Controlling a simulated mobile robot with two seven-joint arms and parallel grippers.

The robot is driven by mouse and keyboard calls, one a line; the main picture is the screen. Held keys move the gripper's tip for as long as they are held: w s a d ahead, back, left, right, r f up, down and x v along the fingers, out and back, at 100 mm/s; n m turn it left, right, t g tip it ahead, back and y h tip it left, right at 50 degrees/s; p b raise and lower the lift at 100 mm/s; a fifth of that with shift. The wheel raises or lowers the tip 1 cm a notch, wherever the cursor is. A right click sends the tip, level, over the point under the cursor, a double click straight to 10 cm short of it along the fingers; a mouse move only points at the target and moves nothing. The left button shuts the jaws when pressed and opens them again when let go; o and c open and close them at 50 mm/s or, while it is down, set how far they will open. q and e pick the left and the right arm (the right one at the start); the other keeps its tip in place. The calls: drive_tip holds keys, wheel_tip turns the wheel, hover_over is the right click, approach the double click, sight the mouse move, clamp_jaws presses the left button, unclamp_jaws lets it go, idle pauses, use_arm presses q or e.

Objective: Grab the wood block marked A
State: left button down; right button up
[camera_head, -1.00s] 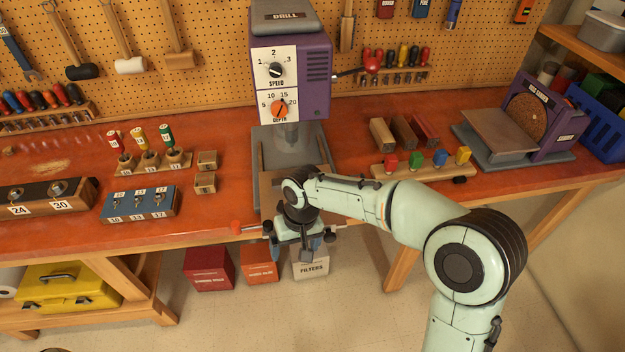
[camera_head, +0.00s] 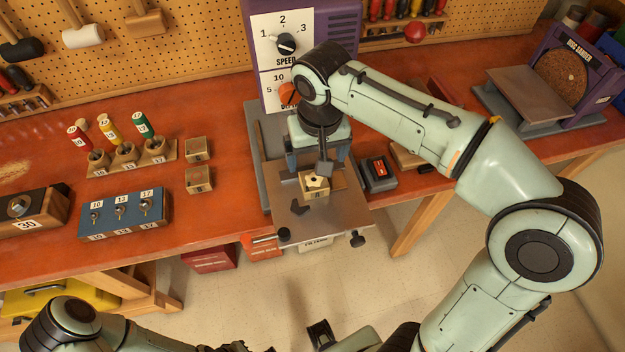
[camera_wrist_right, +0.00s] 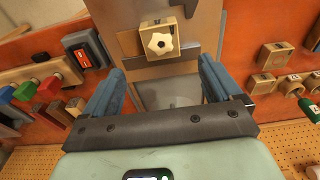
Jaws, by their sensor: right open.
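A small wood block (camera_head: 314,190) with a pale star-shaped knob sits on the drill press table (camera_head: 335,212); its front mark is too small to read surely. It also shows in the right wrist view (camera_wrist_right: 158,44). Two more wood blocks, one behind (camera_head: 198,149) and one in front (camera_head: 199,180), stand left of the drill on the bench, their marks unreadable. My right gripper (camera_head: 318,160) is open and empty, pointing down just behind and above the knobbed block; its fingers (camera_wrist_right: 160,88) are apart from it. My left arm shows at the bottom left, its gripper (camera_head: 236,347) mostly cut off.
The purple drill press (camera_head: 345,20) rises right behind my right gripper. A switch box (camera_head: 378,172) with a red rocker is right of the table. A disc sander (camera_head: 560,75) is at right.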

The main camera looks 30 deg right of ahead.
hover_over(314, 180)
wheel_tip(314, 180, down, 4)
drive_tip(key=shift+s+d+f, duration=0.1)
wheel_tip(314, 180, down, 5)
drive_tip(key=shift+b, duration=0.5)
drive_tip(key=c, duration=1.2)
drive_tip(key=shift+o, duration=0.2)
